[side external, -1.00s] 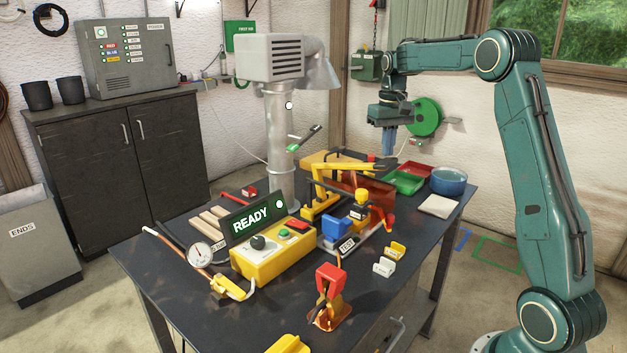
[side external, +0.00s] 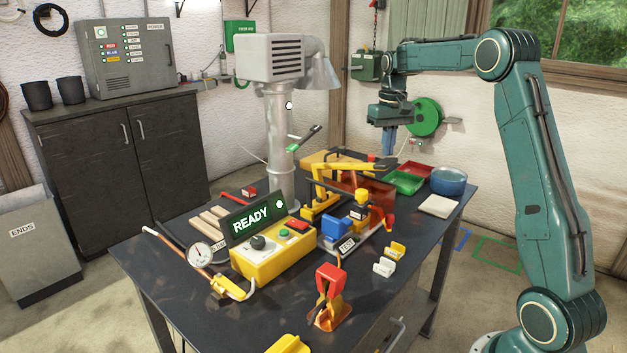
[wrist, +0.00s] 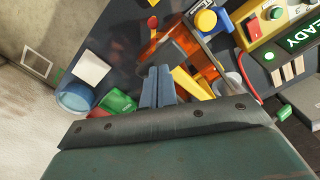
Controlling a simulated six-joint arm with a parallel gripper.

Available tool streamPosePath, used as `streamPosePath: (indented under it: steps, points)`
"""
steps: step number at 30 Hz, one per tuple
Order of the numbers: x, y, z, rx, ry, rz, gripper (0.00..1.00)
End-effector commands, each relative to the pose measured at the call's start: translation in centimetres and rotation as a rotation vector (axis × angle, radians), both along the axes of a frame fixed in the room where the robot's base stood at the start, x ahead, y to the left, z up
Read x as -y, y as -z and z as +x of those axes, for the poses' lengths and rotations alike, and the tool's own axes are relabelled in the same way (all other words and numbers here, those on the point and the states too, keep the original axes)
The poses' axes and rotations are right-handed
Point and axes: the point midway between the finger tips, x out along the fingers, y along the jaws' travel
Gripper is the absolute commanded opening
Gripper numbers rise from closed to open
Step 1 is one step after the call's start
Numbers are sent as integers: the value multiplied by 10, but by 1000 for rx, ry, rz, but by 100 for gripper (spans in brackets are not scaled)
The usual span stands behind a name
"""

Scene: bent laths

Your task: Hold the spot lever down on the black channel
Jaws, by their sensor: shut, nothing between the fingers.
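A yellow lever arm (side external: 345,167) with a dark handle end (side external: 384,164) stands on a yellow frame at the back middle of the bench; I take it for the spot lever. In the wrist view a dark handle (wrist: 172,52) and yellow parts (wrist: 190,84) show just beyond my fingers. My gripper (side external: 388,152) points down above the handle end, apart from it as far as I can tell. In the wrist view the fingers of my gripper (wrist: 158,72) are together and empty. I cannot make out the black channel clearly; the lever and nearby parts crowd that spot.
An orange see-through guard (wrist: 160,42) stands beside the lever. A green tray (side external: 408,184), a blue bowl (side external: 449,184) and a white cloth (side external: 438,206) lie right of it. A yellow box (side external: 258,260) with a READY sign (side external: 252,219) stands in front. A silver duct (side external: 280,150) rises behind.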

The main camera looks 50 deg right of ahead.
Motion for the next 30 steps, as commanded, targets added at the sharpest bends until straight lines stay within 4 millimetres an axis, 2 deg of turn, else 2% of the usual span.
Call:
streamPosePath:
  steps: [13, 30]
  points:
    - [0, 2, -1, 0, 0, 0, 0]
    - [0, 18, -5, 0, 0, 0, 0]
